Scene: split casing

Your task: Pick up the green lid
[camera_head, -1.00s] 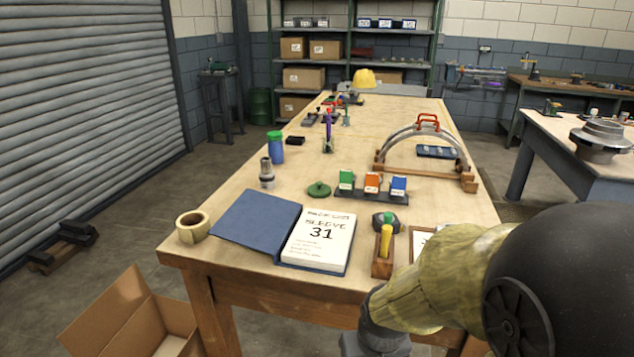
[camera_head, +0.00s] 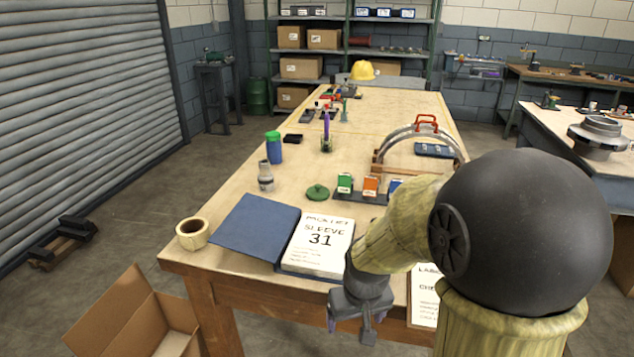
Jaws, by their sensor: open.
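The round green lid (camera_head: 318,192) with a small knob on top lies flat on the wooden table (camera_head: 235,185), just behind the open binder. My gripper (camera_head: 355,326) hangs low at the table's front edge, in front of the binder and well apart from the lid. It points downward and is open, with nothing visible between its fingers. My arm covers part of the table to the right of the binder.
The blue binder (camera_head: 257,228) with a "Sleeve 31" page lies between gripper and lid. Small coloured boxes (camera_head: 345,183) stand right of the lid.

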